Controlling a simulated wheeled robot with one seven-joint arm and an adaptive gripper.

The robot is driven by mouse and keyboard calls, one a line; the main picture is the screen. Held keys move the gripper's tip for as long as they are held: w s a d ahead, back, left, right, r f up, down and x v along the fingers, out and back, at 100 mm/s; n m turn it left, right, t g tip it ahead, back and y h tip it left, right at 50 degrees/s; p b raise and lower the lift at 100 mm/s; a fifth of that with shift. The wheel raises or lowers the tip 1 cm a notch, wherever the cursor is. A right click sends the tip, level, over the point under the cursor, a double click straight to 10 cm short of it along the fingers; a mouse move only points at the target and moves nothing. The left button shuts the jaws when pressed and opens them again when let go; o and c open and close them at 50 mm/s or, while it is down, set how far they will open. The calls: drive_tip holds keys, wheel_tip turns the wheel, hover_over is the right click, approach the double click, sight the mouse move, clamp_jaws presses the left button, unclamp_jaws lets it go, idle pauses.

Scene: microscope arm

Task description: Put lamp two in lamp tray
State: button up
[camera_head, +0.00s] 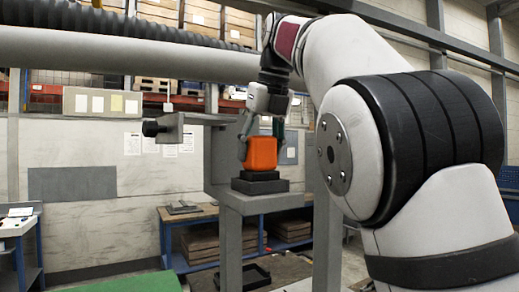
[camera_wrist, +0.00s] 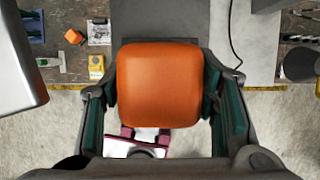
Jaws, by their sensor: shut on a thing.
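An orange rounded block (camera_head: 262,154), which I take to be the lamp, sits between the fingers of my gripper (camera_head: 262,146). In the wrist view the orange block (camera_wrist: 160,85) fills the middle, with the green-padded fingers against both of its sides. In the head view it appears directly above a stepped black base (camera_head: 260,183) on the grey stand (camera_head: 258,204); I cannot tell whether they touch. A shallow black tray (camera_head: 244,277) lies low beneath the stand, possibly the lamp tray. No label for lamp two is readable.
The grey stand's upright (camera_head: 222,160) rises close by my gripper. A blue-framed bench (camera_head: 190,214) with stacked boards stands behind. The wrist view shows a small yellow box (camera_wrist: 96,66), a small orange piece (camera_wrist: 74,36) and a black cable (camera_wrist: 235,45).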

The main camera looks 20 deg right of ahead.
drive_tip(key=shift+f, duration=0.15)
drive_tip(key=o, duration=1.5)
drive_tip(key=shift+w+b+v, duration=0.2)
drive_tip(key=shift+b+v, duration=0.2)
drive_tip(key=shift+v, duration=1.75)
drive_tip(key=shift+s+r+p, duration=0.3)
drive_tip(key=shift+r+p, duration=0.1)
drive_tip(key=shift+r, duration=0.1)
drive_tip(key=shift+s+d+b, duration=0.15)
drive_tip(key=shift+s+b, duration=0.25)
drive_tip(key=shift+s, duration=0.3)
drive_tip(key=shift+s+d+b, duration=0.15)
drive_tip(key=shift+s+b, duration=0.2)
drive_tip(key=shift+s, duration=0.3)
drive_tip(key=s+b, duration=0.1)
drive_tip(key=s, duration=0.2)
drive_tip(key=s+d, duration=0.1)
drive_tip(key=s, duration=0.2)
drive_tip(key=s+b, duration=0.1)
drive_tip(key=s, duration=0.2)
drive_tip(key=shift+d+b, duration=0.3)
drive_tip(key=shift+d, duration=0.1)
